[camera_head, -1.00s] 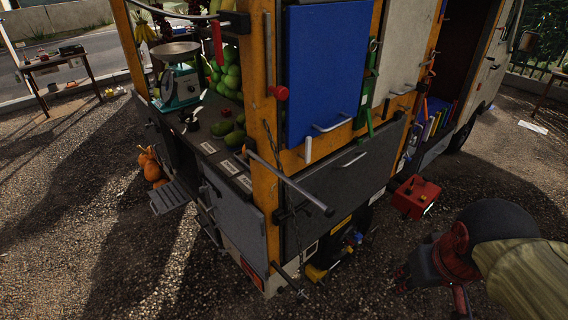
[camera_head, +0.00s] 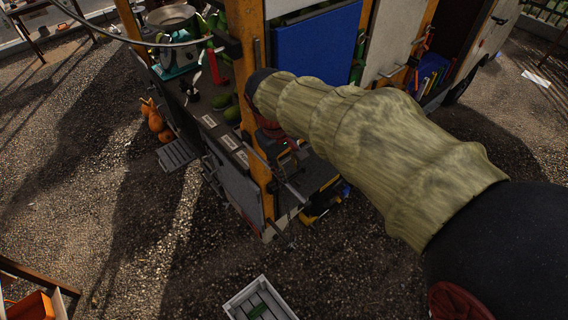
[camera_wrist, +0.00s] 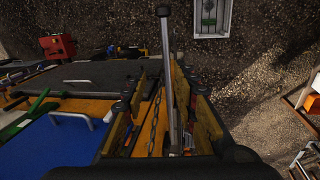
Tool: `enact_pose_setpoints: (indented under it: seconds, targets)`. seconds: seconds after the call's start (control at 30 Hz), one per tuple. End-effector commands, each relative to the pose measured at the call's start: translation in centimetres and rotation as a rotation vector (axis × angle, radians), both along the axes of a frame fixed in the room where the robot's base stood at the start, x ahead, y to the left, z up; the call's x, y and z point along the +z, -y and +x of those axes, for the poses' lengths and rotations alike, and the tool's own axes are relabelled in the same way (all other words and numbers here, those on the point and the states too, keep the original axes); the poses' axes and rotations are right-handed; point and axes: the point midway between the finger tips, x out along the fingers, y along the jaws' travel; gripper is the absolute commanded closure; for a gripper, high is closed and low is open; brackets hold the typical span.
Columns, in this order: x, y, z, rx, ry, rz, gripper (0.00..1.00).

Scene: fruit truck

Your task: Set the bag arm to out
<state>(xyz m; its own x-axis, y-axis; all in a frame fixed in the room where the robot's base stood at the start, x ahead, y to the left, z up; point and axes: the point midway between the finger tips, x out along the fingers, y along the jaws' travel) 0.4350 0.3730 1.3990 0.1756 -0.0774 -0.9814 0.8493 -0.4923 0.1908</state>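The bag arm, a thin grey metal rod (camera_head: 292,190) with a dark end, sticks out from the orange corner post of the truck in the head view. In the wrist view the bag arm (camera_wrist: 168,65) runs up the picture, its lower part between my fingers. My gripper (camera_wrist: 166,75) has its orange-brown fingers apart, one on each side of the rod. I cannot tell whether a finger touches it. In the head view my gripper (camera_head: 284,155) is at the post, partly hidden behind my sleeve-covered arm.
A chain (camera_wrist: 154,120) hangs beside the rod between my fingers. The blue panel (camera_head: 315,45) and grey counter flap are close by on the truck. A grey crate (camera_head: 236,305) stands on the gravel in front. A red box (camera_wrist: 58,46) is at upper left in the wrist view.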

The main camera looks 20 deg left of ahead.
Motion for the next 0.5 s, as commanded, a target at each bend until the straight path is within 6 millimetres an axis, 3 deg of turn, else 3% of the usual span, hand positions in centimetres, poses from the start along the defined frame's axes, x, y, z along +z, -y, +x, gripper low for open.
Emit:
enact_pose_setpoints:
  seconds: [0.1, 0.23, 0.5]
  targets:
    - [0.5, -1.5, -0.4, 0.033, -0.006, -0.017, 0.72]
    - [-0.1, -2.0, -0.4, 0.045, -0.008, -0.023, 0.72]
    - [-3.7, -1.6, 0.2, 0.043, -0.009, -0.025, 0.72]
